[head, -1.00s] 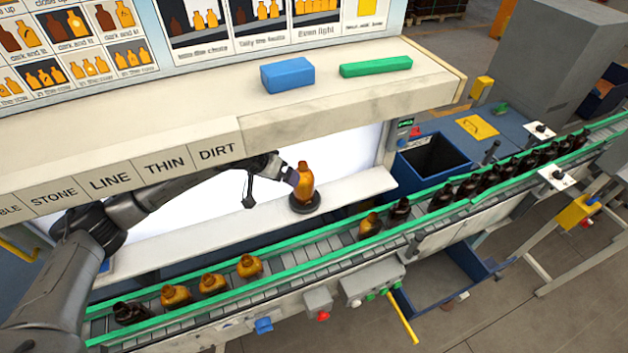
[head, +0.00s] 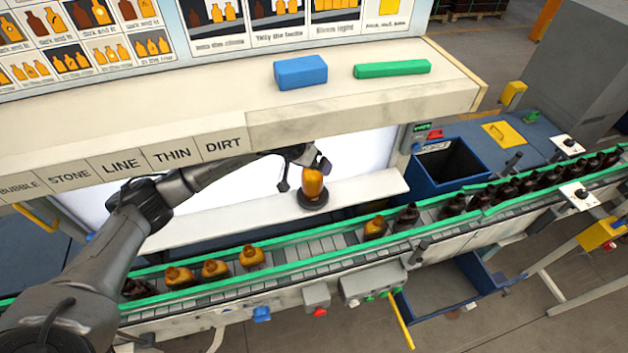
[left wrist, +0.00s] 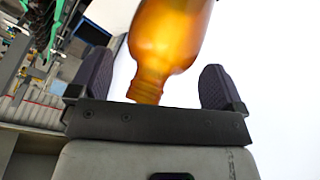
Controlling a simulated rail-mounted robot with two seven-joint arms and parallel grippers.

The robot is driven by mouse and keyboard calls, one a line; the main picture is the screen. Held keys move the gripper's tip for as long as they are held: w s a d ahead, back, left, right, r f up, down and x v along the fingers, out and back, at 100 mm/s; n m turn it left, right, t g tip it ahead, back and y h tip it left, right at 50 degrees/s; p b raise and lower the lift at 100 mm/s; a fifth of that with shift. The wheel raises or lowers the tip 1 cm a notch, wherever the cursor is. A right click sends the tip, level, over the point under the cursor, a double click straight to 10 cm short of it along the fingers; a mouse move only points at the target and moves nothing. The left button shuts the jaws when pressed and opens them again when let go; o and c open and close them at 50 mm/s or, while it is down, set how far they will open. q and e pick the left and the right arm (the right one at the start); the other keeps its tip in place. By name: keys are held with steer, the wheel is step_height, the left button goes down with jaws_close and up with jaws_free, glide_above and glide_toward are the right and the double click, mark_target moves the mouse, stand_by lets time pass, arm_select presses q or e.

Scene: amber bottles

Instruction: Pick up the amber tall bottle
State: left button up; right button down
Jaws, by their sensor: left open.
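The amber tall bottle (head: 312,184) stands upright on a dark round stand (head: 313,201) on the white shelf in front of the lit panel. My left gripper (head: 321,165) is over the bottle's top and hides its neck in the head view. In the left wrist view the bottle (left wrist: 168,40) has its threaded neck pointing toward the palm, between the two dark open fingers. I see a gap between the neck and the finger on each side. My right gripper is in neither view.
A conveyor with green rails (head: 330,246) runs in front of the shelf, carrying amber and dark bottles. A ledge (head: 360,110) with a blue block (head: 300,72) and a green block (head: 392,69) overhangs behind. A blue bin (head: 440,170) stands right of the shelf.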

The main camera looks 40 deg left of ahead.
arm_select(q)
steer(key=c, duration=1.5)
